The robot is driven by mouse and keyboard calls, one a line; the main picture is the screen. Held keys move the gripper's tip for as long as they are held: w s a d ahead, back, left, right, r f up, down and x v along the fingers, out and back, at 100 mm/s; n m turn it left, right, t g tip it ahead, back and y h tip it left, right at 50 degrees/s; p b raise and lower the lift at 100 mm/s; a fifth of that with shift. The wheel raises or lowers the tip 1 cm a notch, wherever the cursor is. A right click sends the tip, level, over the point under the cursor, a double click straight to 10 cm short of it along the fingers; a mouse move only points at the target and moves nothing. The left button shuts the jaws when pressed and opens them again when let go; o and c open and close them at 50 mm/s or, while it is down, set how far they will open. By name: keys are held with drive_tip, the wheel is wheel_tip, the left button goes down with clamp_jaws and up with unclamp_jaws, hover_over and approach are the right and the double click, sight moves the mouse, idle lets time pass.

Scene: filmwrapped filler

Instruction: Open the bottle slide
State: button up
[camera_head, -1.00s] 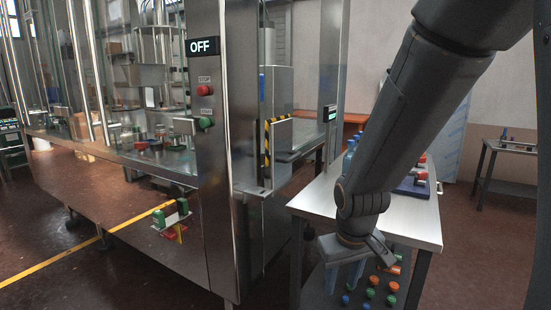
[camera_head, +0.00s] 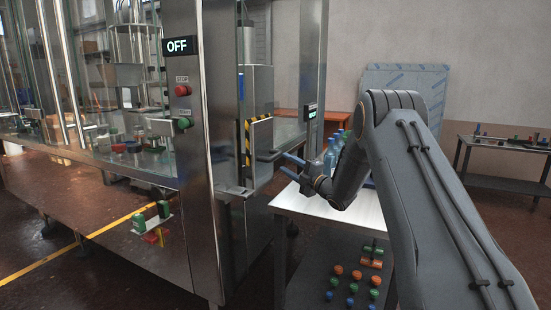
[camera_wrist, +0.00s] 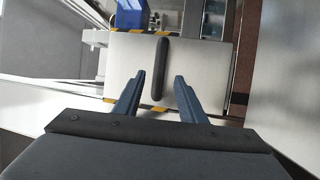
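The bottle slide (camera_wrist: 130,72) is a pale metal plate with yellow-and-black striped edges and a dark upright bar handle (camera_wrist: 162,50) in the wrist view. In the head view the slide (camera_head: 262,135) sits on the side of the steel machine, with a striped edge. My gripper (camera_wrist: 160,75) is open and empty. In the wrist view its blue fingertips lie to either side of the handle's lower part; I cannot tell how far short of it they are. In the head view my gripper (camera_head: 284,163) points left at the slide, a little to its right.
The machine (camera_head: 180,235) shows an OFF display (camera_head: 178,46), a red button and a green button. A table (camera_head: 300,203) with blue bottles (camera_head: 329,158) stands under my arm, with several coloured caps on its lower shelf. Another table (camera_head: 505,147) is far right.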

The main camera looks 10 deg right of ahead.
sight(275, 157)
drive_tip(key=p+x, duration=0.1)
drive_tip(key=x, duration=0.6)
drive_tip(key=shift+w+a, duration=0.15)
drive_tip(key=shift+w, duration=0.1)
clamp_jaws()
